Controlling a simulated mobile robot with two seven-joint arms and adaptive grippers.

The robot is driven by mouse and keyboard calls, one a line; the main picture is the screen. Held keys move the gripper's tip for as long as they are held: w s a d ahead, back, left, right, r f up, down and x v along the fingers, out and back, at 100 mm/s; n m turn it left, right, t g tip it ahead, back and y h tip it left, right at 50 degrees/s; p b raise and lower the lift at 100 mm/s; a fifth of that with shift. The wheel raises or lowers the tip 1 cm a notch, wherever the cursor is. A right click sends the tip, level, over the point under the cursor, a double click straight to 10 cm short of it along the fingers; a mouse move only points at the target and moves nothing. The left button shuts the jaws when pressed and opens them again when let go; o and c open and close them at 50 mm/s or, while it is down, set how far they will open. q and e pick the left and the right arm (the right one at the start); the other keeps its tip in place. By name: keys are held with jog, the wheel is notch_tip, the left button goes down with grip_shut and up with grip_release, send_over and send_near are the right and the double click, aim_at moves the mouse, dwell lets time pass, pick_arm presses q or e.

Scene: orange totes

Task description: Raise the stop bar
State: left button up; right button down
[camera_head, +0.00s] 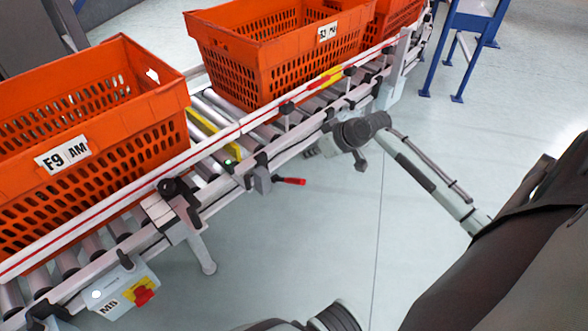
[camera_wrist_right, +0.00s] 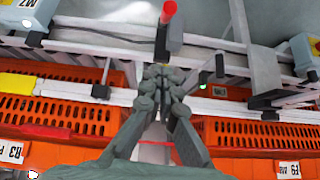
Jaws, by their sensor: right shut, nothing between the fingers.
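A yellow bar (camera_head: 205,122), which looks like the stop bar, lies across the rollers between two orange totes. I cannot tell its height against the rollers. A red-handled lever (camera_head: 288,181) sticks out from the conveyor's near side below it, beside a small green light. The red handle also shows in the right wrist view (camera_wrist_right: 168,12), just past the fingertips. My right gripper (camera_head: 308,153) is shut and empty beside the conveyor rail, to the right of the lever and apart from it. Its closed fingers show in the right wrist view (camera_wrist_right: 158,75). My left gripper is not in view.
Orange tote F9 (camera_head: 110,150) stands left of the bar; another orange tote (camera_head: 275,75) stands right of it. A control box with a red button (camera_head: 125,290) hangs at the front left. A blue stand (camera_head: 470,25) is at the back right. The floor before the conveyor is clear.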

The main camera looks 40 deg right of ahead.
jog(key=b, duration=0.1)
send_over(288, 180)
jog(key=d, duration=0.1)
notch_tip(288, 180, down, 8)
jog(key=shift+d+r, duration=0.1)
jog(key=shift+r, duration=0.15)
jog(key=s+f, duration=0.2)
jog(key=shift+d+f, duration=0.1)
jog(key=shift+f, duration=0.25)
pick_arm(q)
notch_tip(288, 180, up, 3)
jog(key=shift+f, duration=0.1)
pick_arm(e)
jog(key=shift+s+f, duration=0.15)
jog(key=shift+f, duration=0.15)
pick_arm(q)
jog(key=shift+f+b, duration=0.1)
jog(key=shift+b, duration=0.25)
pick_arm(e)
jog(key=shift+s+f, duration=0.1)
jog(key=shift+f, duration=0.05)
